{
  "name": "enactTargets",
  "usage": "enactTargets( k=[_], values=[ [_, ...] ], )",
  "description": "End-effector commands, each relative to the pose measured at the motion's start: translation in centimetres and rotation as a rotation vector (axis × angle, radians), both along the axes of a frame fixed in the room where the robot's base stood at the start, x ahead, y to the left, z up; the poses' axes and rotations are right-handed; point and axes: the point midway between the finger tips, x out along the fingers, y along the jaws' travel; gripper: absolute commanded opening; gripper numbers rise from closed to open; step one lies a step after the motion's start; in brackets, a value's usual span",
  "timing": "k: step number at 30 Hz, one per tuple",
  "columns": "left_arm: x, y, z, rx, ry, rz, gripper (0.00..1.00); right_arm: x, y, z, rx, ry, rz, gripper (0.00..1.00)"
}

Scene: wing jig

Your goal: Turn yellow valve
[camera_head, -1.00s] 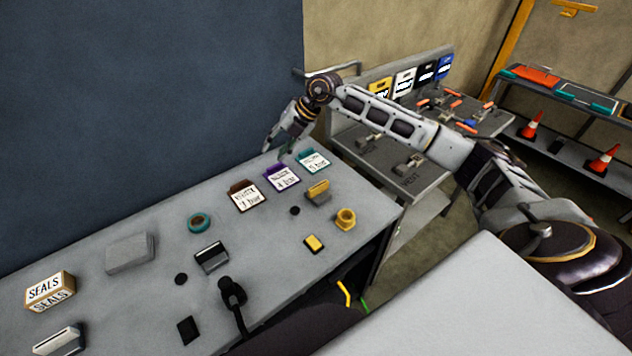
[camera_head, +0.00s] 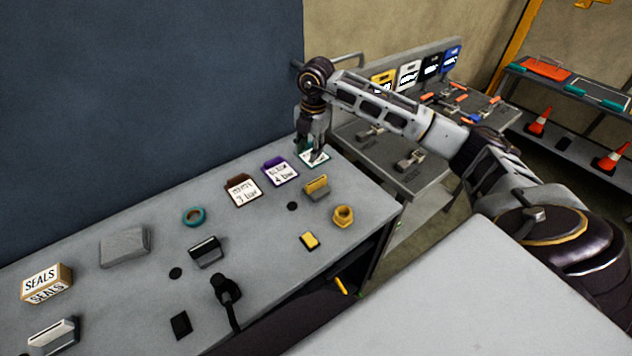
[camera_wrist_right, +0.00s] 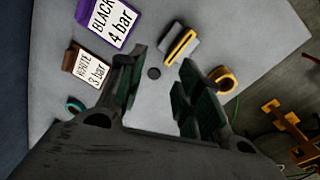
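A yellow card (camera_head: 383,83) stands first in a row of cards behind a grey panel with several small valves. A grey lever valve (camera_head: 410,160) and another grey one (camera_head: 371,136) sit on the panel's near part. Several orange-handled levers (camera_head: 455,103) sit further back. I cannot tell which valve is the yellow one. My right gripper (camera_head: 312,146) points down over the teal-edged card (camera_head: 318,161) at the table's far right corner, partly hiding it. In the right wrist view my gripper (camera_wrist_right: 161,68) is open, with nothing seen between its fingers. My left gripper is not in view.
The grey table (camera_head: 130,285) holds a purple card (camera_head: 281,171), a brown card (camera_head: 243,190), a brass nut (camera_head: 343,216), a yellow-topped block (camera_head: 316,187) and a SEALS box (camera_head: 47,283). A shelf with orange cones (camera_head: 612,157) stands at right. A blue wall rises behind the table.

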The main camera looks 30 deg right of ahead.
Motion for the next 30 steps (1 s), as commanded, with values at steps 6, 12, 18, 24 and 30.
enactTargets(
  k=[6, 12, 18, 24, 30],
  values=[
    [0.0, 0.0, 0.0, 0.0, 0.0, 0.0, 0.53, -1.8, -1.2, -0.1, -0.047, 0.086, -0.206, 0.35],
    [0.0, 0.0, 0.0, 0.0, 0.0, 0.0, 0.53, -1.9, -1.3, -0.1, -0.044, 0.093, -0.314, 0.35],
    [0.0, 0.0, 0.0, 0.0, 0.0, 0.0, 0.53, -1.9, -1.3, -0.1, -0.043, 0.093, -0.334, 0.35],
    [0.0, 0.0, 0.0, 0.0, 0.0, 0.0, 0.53, -1.8, -1.3, -0.1, -0.043, 0.092, -0.332, 0.35],
    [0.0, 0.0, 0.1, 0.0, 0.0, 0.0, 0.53, -1.9, -1.3, -0.6, -0.043, 0.094, -0.332, 0.35]
  ],
)
